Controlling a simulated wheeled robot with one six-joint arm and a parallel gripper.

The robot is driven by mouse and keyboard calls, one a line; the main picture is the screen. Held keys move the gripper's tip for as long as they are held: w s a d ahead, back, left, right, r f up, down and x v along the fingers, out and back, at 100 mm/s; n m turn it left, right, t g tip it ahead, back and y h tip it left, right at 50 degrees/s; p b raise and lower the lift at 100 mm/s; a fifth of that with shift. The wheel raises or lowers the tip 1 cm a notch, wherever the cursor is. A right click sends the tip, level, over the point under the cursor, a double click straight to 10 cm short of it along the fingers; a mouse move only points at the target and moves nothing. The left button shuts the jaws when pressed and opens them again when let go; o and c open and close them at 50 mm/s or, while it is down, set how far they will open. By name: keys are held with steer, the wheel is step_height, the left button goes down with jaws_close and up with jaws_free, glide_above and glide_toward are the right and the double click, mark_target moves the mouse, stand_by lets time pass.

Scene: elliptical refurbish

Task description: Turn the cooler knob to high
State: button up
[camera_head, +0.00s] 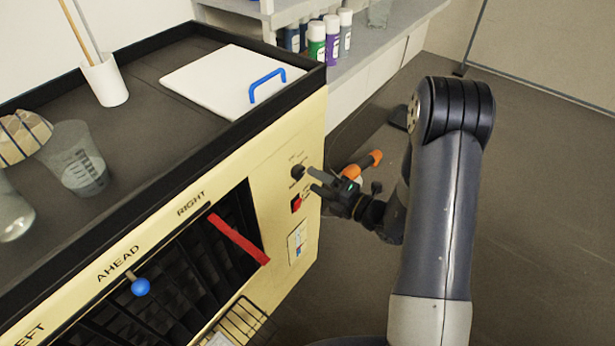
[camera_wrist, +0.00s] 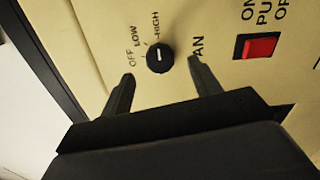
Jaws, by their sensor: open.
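A round black knob (camera_wrist: 160,57) with a short white mark sits on the cream panel (camera_wrist: 205,22), with OFF, LOW and HIGH printed around it. I cannot tell for sure which label the mark points at. The knob also shows small and dark in the head view (camera_head: 298,172). My gripper (camera_wrist: 161,70) is open and empty, with one finger on each side of the knob in the wrist view, the tips slightly below it. In the head view my gripper (camera_head: 315,179) is just right of the knob; contact is not visible.
A red switch (camera_wrist: 260,46) is close right of the knob, below it in the head view (camera_head: 296,205). The cabinet's dark top carries a white lid with a blue handle (camera_head: 267,85) and a beaker (camera_head: 75,160). Bottles (camera_head: 331,40) stand on a shelf behind. Floor is open at right.

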mark_target(302, 174)
steer(key=v, duration=0.6)
steer(key=shift+s+d, duration=0.15)
steer(key=shift+d, duration=0.05)
steer(key=shift+a, duration=0.1)
steer(key=x, duration=1)
steer(key=shift+w+a, duration=0.25)
steer(key=shift+w, duration=0.05)
